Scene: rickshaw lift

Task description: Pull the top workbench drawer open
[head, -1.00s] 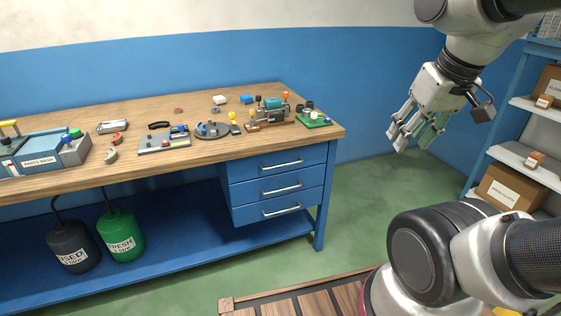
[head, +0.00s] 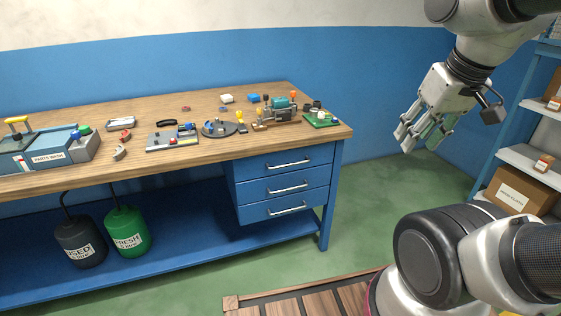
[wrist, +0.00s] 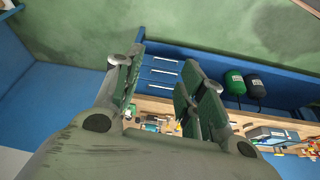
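The workbench (head: 60,190) has a blue frame and a wooden top. Its top drawer (head: 258,169) is the highest of three blue drawers under the right end, with a silver bar handle (head: 289,163). All three drawers look shut. My gripper (head: 418,140) is at the right of the head view, in the air, to the right of the bench and apart from the drawers. Its fingers are spread open with nothing between them. In the wrist view the drawers (wrist: 162,75) appear upside down, between the finger pads and some way off.
A parts-wash tub (head: 45,152), small tools and a fixture (head: 280,110) lie on the benchtop. Two canisters (head: 127,232) stand on the lower shelf. A shelf rack with boxes (head: 520,190) stands at the right. Green floor (head: 375,195) is clear between bench and rack.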

